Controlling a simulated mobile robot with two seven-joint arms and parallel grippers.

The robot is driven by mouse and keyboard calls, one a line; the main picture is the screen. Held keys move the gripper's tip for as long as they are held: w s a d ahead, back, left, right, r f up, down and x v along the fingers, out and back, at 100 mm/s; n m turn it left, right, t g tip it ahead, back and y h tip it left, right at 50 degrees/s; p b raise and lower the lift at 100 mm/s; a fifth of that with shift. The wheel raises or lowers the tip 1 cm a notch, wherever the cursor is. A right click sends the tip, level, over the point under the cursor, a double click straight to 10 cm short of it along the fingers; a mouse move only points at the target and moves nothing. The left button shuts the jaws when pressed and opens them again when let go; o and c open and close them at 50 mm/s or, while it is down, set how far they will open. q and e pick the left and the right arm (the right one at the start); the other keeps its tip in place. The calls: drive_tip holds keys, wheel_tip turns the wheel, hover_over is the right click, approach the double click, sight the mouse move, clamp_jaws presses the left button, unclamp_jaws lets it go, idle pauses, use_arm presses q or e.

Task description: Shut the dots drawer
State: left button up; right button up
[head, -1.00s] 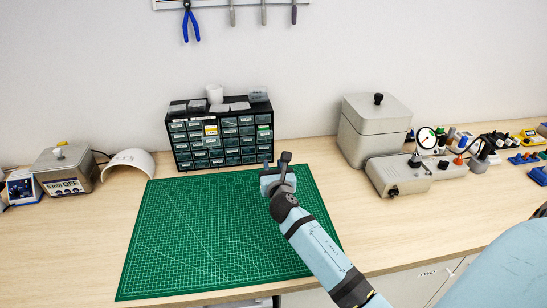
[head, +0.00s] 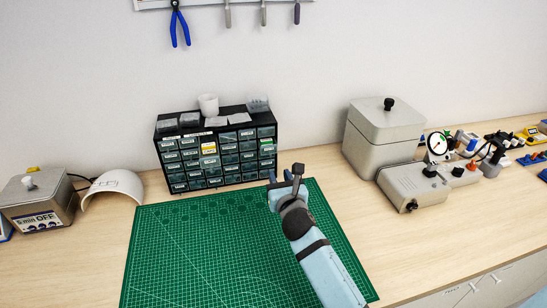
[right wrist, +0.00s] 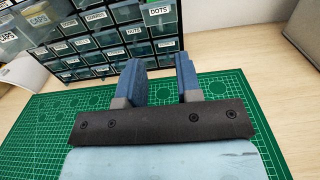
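The dots drawer (right wrist: 158,12) is at the top right of the right wrist view, in the right-hand column of a black drawer cabinet (right wrist: 72,48). Its white DOTS label is readable; I cannot tell how far it stands out. In the head view the cabinet (head: 216,185) stands at the back of the bench, its labels too small to read. My right gripper (head: 285,174) is in front of the cabinet's lower right corner, above the mat. In the right wrist view its two blue fingers (right wrist: 160,78) are apart with nothing between them. My left gripper is not in view.
A green cutting mat (head: 200,255) covers the bench before the cabinet. A white cup (head: 208,104) and small trays sit on top of it. A white curved shell (head: 113,186) is at left; a grey lidded box (head: 384,140) and gauge device (head: 412,185) are at right.

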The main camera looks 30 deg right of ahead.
drive_tip(key=x, duration=0.9)
clamp_jaws()
